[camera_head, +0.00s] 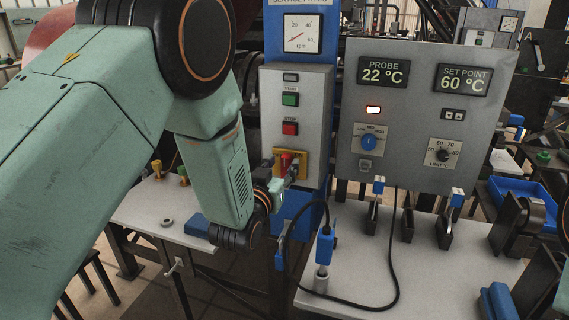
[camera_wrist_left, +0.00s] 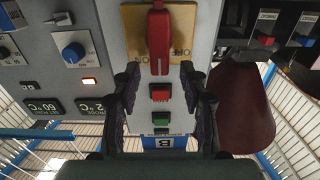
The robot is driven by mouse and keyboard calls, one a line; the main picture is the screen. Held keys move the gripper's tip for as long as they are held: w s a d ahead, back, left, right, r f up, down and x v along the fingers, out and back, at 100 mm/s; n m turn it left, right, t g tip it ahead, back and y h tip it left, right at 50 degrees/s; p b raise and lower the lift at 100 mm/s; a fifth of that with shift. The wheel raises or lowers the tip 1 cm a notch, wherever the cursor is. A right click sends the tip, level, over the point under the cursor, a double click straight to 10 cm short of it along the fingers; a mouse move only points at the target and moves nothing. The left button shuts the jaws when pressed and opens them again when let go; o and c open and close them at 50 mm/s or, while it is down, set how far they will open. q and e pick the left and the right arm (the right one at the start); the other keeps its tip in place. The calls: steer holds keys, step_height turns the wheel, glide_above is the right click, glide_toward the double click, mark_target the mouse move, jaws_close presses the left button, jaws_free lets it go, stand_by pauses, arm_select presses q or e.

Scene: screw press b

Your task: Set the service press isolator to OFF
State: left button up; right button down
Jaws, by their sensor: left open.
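The service press isolator is a red handle (camera_head: 287,160) on a yellow plate (camera_head: 303,154), low on the grey press control box (camera_head: 313,110). In the left wrist view, which is upside down, the red handle (camera_wrist_left: 159,35) lies lengthwise up and down the picture on its yellow plate (camera_wrist_left: 184,20). Lettering beside it is partly hidden, and I cannot read its setting surely. My left gripper (camera_head: 284,175) is at the isolator in the head view. In the wrist view its fingers (camera_wrist_left: 159,75) are apart, either side of the handle's near end, with nothing held. My right gripper is not in view.
A green button (camera_head: 290,99) and a red button (camera_head: 290,128) sit above the isolator. A grey temperature panel (camera_head: 420,110) with a blue knob (camera_head: 369,142) stands to the right. Below it, a white table (camera_head: 400,262) bears a blue probe (camera_head: 325,245) with a black cable.

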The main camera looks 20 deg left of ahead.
arm_select(q)
steer(key=shift+w+d+r, duration=0.1)
steer(key=shift+w+d, duration=0.05)
steer(key=shift+w, duration=0.5)
steer(key=shift+w+a+f, duration=0.25)
steer(key=shift+w+a, duration=0.05)
steer(key=shift+w, duration=0.15)
steer(key=shift+s+d+r, duration=0.15)
steer(key=shift+d+r, duration=0.05)
steer(key=shift+d, duration=0.1)
steer(key=shift+c, duration=1.2)
steer(key=shift+a+f, duration=0.1)
steer(key=shift+a, duration=0.1)
steer(key=c, duration=0.4)
steer(key=shift+d, duration=0.1)
jaws_close()
